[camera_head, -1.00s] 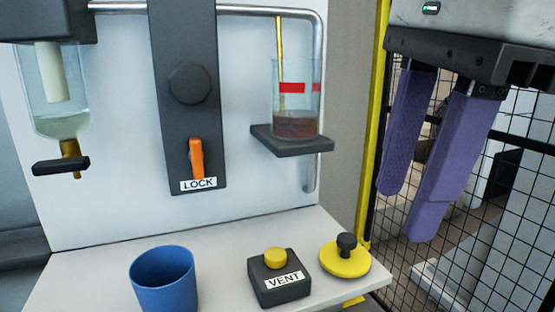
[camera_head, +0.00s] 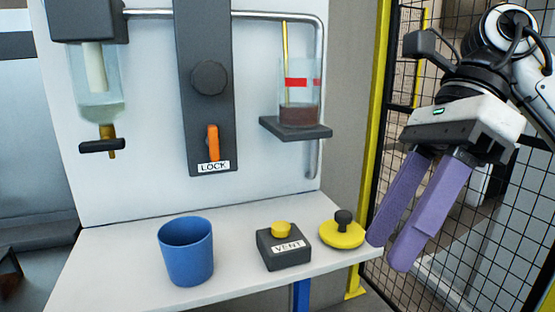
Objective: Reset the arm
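My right gripper (camera_head: 388,255) hangs at the right of the head view, with two purple fingers pointing down and to the left. A gap shows between the fingers and nothing is held. It is in front of the mesh fence, to the right of the yellow lid with a black knob (camera_head: 342,233). My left gripper is not in view. The orange lock lever (camera_head: 213,144) points straight down above the LOCK label. The black vent box (camera_head: 283,250) with a yellow button (camera_head: 281,230) stands on the white bench (camera_head: 235,243).
A blue cup (camera_head: 187,252) stands upright on the bench. A glass beaker (camera_head: 299,102) with dark red liquid sits on a black shelf (camera_head: 296,131). A clear vessel (camera_head: 96,95) hangs at the left. A yellow post (camera_head: 376,120) and black mesh fence (camera_head: 405,75) are at the right.

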